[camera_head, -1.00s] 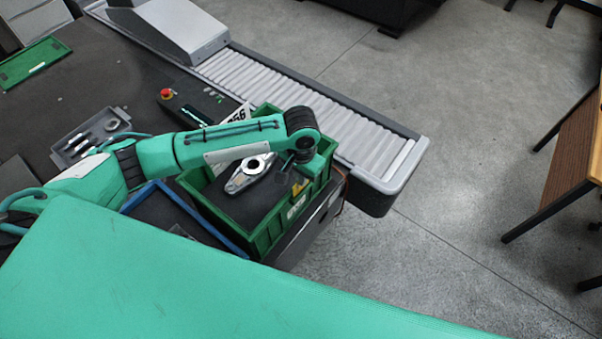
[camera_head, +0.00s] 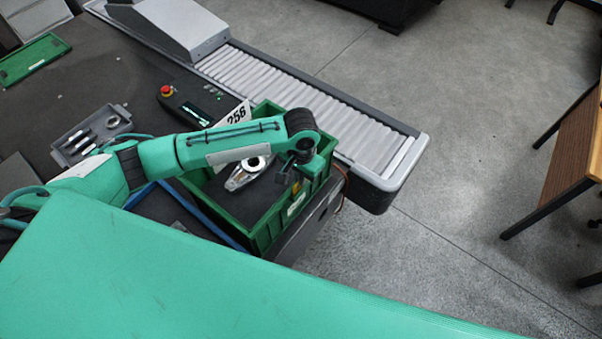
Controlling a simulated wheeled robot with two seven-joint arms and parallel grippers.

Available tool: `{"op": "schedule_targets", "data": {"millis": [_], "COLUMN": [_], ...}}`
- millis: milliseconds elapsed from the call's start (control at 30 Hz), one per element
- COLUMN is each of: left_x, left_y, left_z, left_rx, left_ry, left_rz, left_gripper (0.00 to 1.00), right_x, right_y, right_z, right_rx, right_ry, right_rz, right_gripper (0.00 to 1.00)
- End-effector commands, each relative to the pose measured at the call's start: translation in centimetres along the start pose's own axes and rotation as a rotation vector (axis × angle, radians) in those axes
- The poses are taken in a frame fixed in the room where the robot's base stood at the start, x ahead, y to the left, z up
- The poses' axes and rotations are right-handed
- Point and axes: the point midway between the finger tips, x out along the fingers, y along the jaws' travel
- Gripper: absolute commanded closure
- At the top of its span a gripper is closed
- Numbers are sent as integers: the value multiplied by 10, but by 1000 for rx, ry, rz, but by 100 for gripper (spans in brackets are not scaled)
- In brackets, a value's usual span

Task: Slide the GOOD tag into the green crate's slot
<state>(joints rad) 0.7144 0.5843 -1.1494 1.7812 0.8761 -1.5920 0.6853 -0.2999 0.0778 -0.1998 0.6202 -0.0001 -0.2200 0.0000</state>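The green crate (camera_head: 262,238) stands at the table's edge near the conveyor. A grey metal part with a ring (camera_head: 248,173) lies inside it. A small pale label (camera_head: 297,207) shows on the crate's front right wall, too small to read. A yellow patch (camera_head: 296,188) shows just above it; I cannot tell whether it is a tag. My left gripper (camera_head: 290,174) points down over the crate's right part, near that wall. Its dark fingers are too small to show whether they are open or what they hold. My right gripper is not in view.
A white card reading 256 (camera_head: 237,115) stands behind the crate. The roller conveyor (camera_head: 300,95) runs behind. A blue-rimmed tray (camera_head: 205,222), a grey tray of tools (camera_head: 90,138) and a control box with a red button (camera_head: 190,103) are on the table.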

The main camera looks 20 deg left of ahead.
Motion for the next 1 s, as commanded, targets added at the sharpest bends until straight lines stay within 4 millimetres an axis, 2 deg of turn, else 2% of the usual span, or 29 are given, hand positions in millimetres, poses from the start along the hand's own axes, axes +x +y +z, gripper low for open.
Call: {"op": "schedule_targets", "data": {"millis": [267, 433, 633, 700, 1000], "left_x": [0, 0, 0, 0, -1], "left_y": [0, 0, 0, 0, 0], "left_z": [0, 0, 0, 0, 0], "left_rx": [0, -1, -1, -1, -1], "left_ry": [0, 0, 0, 0, 0], "left_rz": [0, 0, -1, -1, -1], "left_gripper": [100, 71, 71, 60, 60], "right_x": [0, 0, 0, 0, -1], "right_y": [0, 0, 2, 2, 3], "right_z": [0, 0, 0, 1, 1], "right_rx": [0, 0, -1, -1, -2], "right_ry": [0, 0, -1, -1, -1], "right_rz": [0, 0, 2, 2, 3], "right_gripper": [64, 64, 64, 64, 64]}}
